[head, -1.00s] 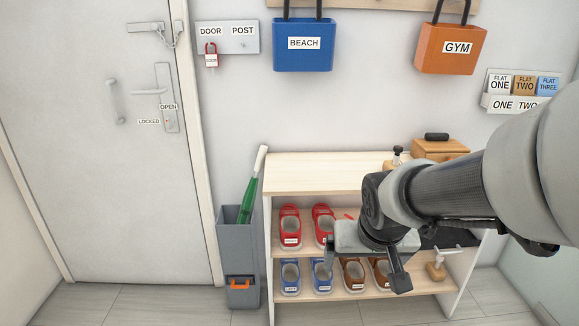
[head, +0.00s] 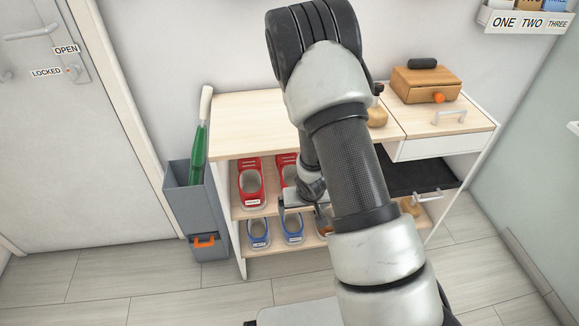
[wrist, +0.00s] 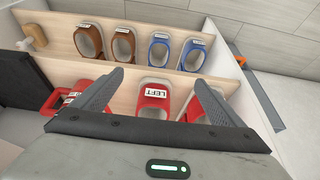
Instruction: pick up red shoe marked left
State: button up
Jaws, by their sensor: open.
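In the wrist view a red shoe with a white label reading LEFT (wrist: 154,97) lies between the two dark fingers of my gripper (wrist: 158,78). The fingers are open and no grip on the shoe shows. A second red shoe (wrist: 203,101) is partly behind the right finger. In the head view one red shoe (head: 250,184) stands on the upper shelf at left, its label too small to read. Another red shoe (head: 287,163) beside it is partly hidden by my arm. My gripper (head: 297,203) is at the shelf front, mostly hidden.
Blue shoes (head: 259,232) and brown shoes (wrist: 122,43) stand on the lower shelf. Another red item with a label (wrist: 68,98) is left of my gripper in the wrist view. A grey umbrella bin (head: 192,205) stands left of the shelf. A wooden box (head: 425,84) sits on top.

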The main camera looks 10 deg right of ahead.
jog(key=w, duration=0.3)
jog(key=w+f, duration=0.1)
jog(key=w, duration=0.3)
jog(key=w+f+b, duration=0.1)
jog(key=w, duration=0.2)
jog(key=shift+w+f, duration=0.1)
jog(key=shift+w, duration=0.25)
jog(key=shift+w+f, duration=0.15)
jog(key=shift+f, duration=0.15)
jog(key=c, duration=1.8)
